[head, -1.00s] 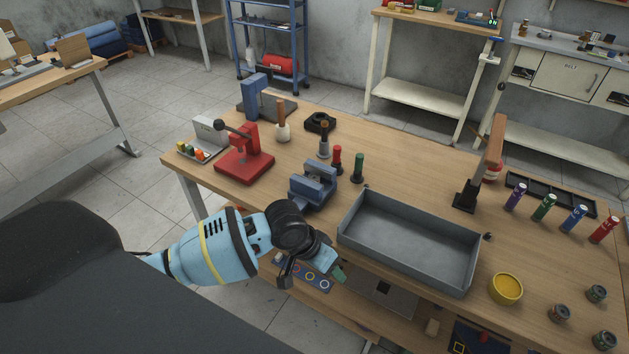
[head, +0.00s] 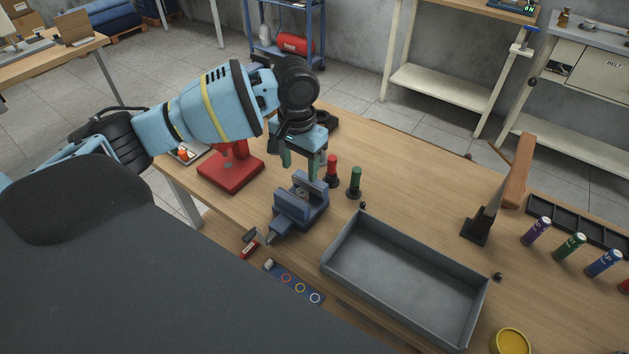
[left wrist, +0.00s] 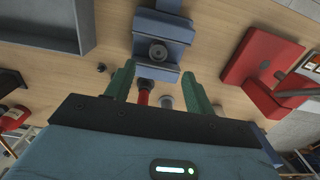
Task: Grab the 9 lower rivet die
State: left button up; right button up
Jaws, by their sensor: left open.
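I cannot read which piece is the 9 lower rivet die. A red-handled tool (head: 332,168) and a green-handled tool (head: 355,180) stand upright on dark bases behind the blue vise (head: 290,212). In the left wrist view the vise (left wrist: 160,28) shows a round grey piece (left wrist: 158,51) at its middle. My left gripper (head: 302,170) is open, pointing down just behind the vise, left of the red tool. In the left wrist view its green fingers (left wrist: 158,70) are apart, with the red tool (left wrist: 144,95) seen between them and nothing gripped. My right gripper is not in view.
A red press (head: 230,172) stands left of my left gripper. A grey tray (head: 335,262) lies in front of the tools, with small dark knobs (head: 363,205) near its corners. The table between hammer and tools is clear.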

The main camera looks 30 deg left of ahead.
aim_at(302, 193)
pick_arm(q)
jog(key=shift+s+f, duration=0.15)
jog(key=shift+s, duration=0.05)
jog(key=shift+s+f, duration=0.15)
jog(key=shift+f, duration=0.95)
jog(key=shift+w+f, duration=0.2)
jog(key=f, duration=0.4)
jog(key=shift+w+d+f+b, duration=0.15)
jog(key=shift+w+f+b, duration=0.05)
jog(key=shift+f+b, duration=0.2)
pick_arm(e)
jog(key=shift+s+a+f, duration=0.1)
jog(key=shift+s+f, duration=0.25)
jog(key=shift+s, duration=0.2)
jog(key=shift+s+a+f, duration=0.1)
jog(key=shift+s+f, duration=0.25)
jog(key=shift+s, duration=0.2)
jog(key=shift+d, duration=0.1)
